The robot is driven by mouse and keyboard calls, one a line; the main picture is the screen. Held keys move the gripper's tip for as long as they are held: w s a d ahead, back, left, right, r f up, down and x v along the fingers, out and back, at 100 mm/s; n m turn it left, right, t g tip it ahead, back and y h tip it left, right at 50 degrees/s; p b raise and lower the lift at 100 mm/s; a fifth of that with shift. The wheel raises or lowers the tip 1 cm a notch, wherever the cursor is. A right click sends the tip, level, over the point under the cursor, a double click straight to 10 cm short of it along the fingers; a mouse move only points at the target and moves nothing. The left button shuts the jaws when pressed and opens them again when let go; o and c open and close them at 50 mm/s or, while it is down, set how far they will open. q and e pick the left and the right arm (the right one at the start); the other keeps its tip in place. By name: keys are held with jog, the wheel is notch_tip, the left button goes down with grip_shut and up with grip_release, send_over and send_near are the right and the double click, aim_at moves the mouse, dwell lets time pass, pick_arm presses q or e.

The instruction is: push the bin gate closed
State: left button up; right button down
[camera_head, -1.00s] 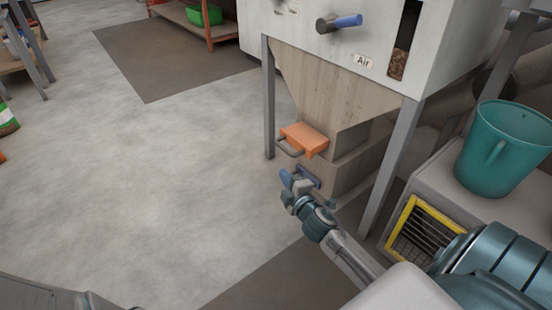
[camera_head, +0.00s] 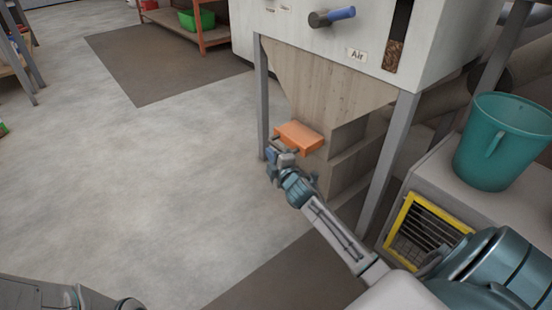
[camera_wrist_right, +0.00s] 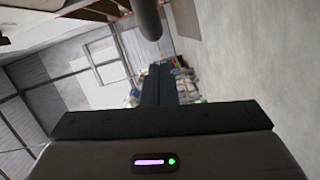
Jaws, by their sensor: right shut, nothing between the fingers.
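The orange bin gate (camera_head: 300,137) sticks out from the front of the wooden chute below the hopper. Its grey handle is largely hidden behind my right gripper. My right gripper (camera_head: 272,154) is shut and empty, right in front of the gate at the handle; I cannot tell whether it touches. In the right wrist view the shut fingers (camera_wrist_right: 160,85) show in the middle. A dark rounded bar (camera_wrist_right: 147,18) comes in from the top, close to them, possibly the handle. My left gripper is not in view.
The wooden hopper (camera_head: 325,85) stands on grey legs (camera_head: 388,165), one close to the right of my forearm. A teal bucket (camera_head: 500,145) stands on a grey box with a yellow-framed grille (camera_head: 425,235) at the right.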

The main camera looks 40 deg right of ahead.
jog(key=shift+w+d+f+b, duration=0.15)
jog(key=shift+d+b, duration=0.15)
jog(key=shift+d, duration=0.65)
jog(key=d+p, duration=0.1)
jog(key=d, duration=0.7)
jog(key=shift+w+d, duration=0.3)
jog(key=shift+d, duration=0.1)
